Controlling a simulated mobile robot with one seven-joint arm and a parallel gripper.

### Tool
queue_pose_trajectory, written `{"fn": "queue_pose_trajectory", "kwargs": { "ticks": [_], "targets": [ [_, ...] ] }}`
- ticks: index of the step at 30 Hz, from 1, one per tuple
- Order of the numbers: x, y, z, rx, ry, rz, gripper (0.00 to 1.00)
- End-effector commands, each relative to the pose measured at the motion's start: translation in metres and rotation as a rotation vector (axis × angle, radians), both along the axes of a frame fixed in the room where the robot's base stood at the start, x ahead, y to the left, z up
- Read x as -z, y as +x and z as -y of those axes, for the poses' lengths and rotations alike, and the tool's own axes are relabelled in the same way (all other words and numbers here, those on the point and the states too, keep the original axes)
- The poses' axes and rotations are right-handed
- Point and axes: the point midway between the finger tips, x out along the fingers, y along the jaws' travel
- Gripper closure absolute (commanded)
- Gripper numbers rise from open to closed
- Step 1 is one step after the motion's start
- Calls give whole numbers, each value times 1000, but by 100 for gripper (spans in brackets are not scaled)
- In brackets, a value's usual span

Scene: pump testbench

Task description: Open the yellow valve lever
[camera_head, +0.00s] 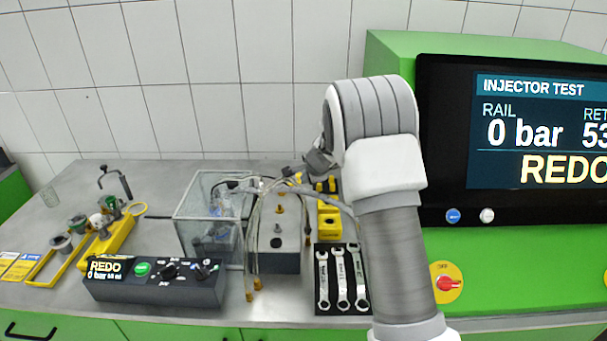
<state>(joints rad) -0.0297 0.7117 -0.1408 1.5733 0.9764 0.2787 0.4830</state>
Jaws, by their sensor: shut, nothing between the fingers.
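My gripper (315,164) is small and dark in the head view, at the end of my arm over the back middle of the bench. It is shut and empty. Its fingertips are partly lost against the hoses behind. Small yellow parts (328,185) show close by it, just right and below. One of them may be the yellow valve lever, but its shape and angle are too small to make out. I cannot tell whether my gripper touches it.
A clear tank (207,205) and a grey block with hoses (275,240) stand at the middle. A control box (150,285), wrenches on a black mat (342,280) and a yellow fixture (110,240) lie around. A green test stand with screen (540,130) bounds the right.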

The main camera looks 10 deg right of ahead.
Motion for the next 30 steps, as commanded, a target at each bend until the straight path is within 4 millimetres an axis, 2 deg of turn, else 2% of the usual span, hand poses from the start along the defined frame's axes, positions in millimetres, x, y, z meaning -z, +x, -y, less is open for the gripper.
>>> {"fn": "queue_pose_trajectory", "kwargs": {
  "ticks": [8,30],
  "targets": [
    [3,15,-3,-1,1,0,100],
    [4,19,-1,-59,0,0,100]
  ]
}}
